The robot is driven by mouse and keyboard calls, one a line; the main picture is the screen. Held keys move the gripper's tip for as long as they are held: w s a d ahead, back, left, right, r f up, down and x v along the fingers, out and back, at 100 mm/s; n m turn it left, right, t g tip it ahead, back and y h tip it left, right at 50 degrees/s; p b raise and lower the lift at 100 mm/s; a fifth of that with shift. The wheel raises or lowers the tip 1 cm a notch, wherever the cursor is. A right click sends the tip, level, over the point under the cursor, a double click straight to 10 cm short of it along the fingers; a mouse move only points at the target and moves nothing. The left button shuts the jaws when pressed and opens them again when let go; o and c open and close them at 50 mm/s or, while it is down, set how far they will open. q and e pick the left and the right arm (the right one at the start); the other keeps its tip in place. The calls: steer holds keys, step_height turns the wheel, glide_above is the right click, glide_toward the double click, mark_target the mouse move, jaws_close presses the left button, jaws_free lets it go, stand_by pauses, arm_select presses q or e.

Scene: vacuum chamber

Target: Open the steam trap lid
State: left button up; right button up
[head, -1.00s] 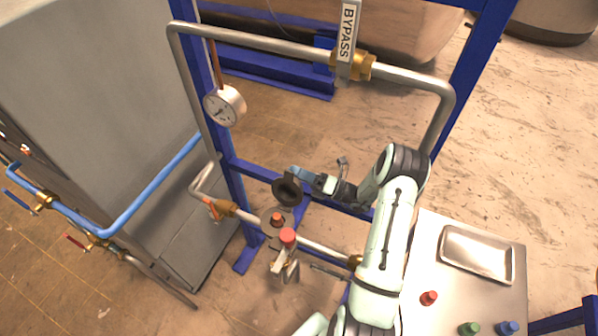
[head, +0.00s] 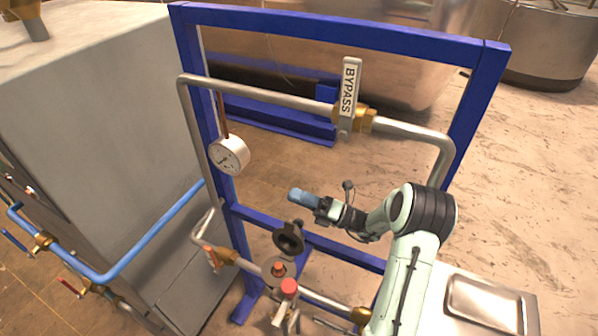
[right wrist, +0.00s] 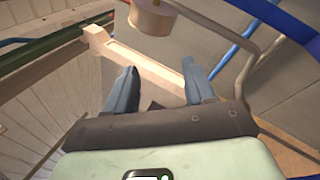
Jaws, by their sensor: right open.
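The steam trap sits on the lower pipe in the head view. Its dark round lid (head: 289,238) stands tilted up on the far side of the round trap body (head: 277,272), so the trap's top is uncovered. An orange-red piece (head: 278,267) shows in the middle of the body. My right gripper (head: 301,196) is above and behind the lid, apart from it. Its two blue-grey fingers are spread with nothing between them in the right wrist view (right wrist: 160,84). My left gripper is not in view.
A red-topped fitting (head: 289,287) stands just in front of the trap. A pressure gauge (head: 229,155) and the BYPASS valve handle (head: 350,88) are higher on the pipework. Blue frame posts (head: 468,120) surround it. A table with a metal tray (head: 484,303) is at lower right.

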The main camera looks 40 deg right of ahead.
step_height(320, 180, up, 9)
steer(key=shift+r, duration=0.2)
stand_by(0.6)
